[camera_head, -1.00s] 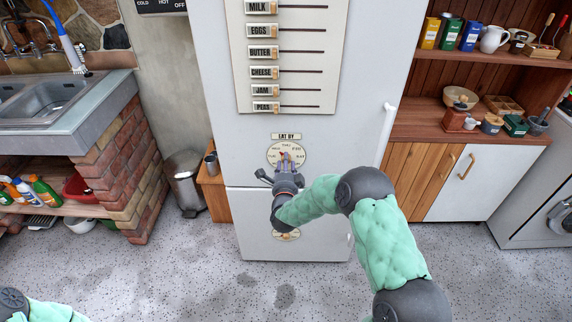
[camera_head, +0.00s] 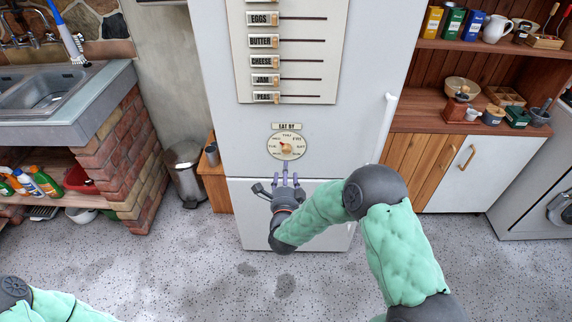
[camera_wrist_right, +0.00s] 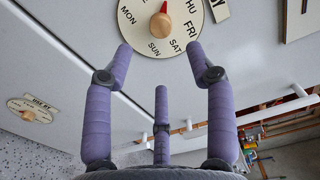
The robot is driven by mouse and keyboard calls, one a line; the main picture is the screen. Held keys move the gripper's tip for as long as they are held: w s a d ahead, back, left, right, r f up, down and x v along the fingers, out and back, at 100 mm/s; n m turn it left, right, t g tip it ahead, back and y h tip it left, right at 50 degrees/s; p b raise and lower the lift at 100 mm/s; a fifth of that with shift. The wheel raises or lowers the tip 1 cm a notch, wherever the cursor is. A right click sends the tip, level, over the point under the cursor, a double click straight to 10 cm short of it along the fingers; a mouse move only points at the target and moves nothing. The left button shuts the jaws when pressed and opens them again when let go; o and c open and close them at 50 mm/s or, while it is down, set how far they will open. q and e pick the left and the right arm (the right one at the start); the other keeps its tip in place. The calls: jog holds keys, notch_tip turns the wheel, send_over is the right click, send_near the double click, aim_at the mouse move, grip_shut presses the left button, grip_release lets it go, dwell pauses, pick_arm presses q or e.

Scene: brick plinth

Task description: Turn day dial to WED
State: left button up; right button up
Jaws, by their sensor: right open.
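The round cream EAT BY day dial (camera_head: 287,146) is on the fridge front, with day names around its rim and an orange-tan knob in the middle. The right wrist view shows the dial (camera_wrist_right: 178,40) cropped at the top. Its knob (camera_wrist_right: 160,26) has a red tip pointing up, away from SUN and SAT; the name at that tip is out of frame. In the head view the knob seems to lean upper left, toward WED. My right gripper (camera_head: 285,179) is open and empty, its fingers below the dial and apart from the knob. My left gripper is out of view.
A USE BY dial (camera_wrist_right: 30,110) is lower on the fridge. Name sliders (camera_head: 290,62) are above the EAT BY dial. The fridge handle (camera_head: 388,125) is to the right. A metal bin (camera_head: 185,173) and wooden cabinet stand left. The floor in front is clear.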

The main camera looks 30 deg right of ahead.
jog(key=shift+v, duration=1.1)
jog(key=shift+f, duration=0.1)
jog(key=s+a+f+n+g+y+p, duration=0.25)
jog(key=a+f+n+g+y, duration=0.2)
jog(key=a+f+n, duration=0.35)
jog(key=s+a+f+n+g+y+p, duration=0.25)
jog(key=a+f+n+y, duration=0.25)
jog(key=f, duration=0.4)
jog(key=s+a+f+n+g+y+p, duration=0.1)
jog(key=s+a+f+n+g+y, duration=0.1)
jog(key=s, duration=0.7)
jog(key=s+a+f+n+g+y+p, duration=0.1)
jog(key=s+a+f+n+g, duration=0.2)
jog(key=s+a+n+g, duration=0.3)
jog(key=s+a, duration=0.1)
jog(key=s, duration=0.2)
jog(key=shift+s+f+n+y, duration=0.35)
jog(key=shift+n, duration=0.05)
jog(key=shift+a, duration=0.1)
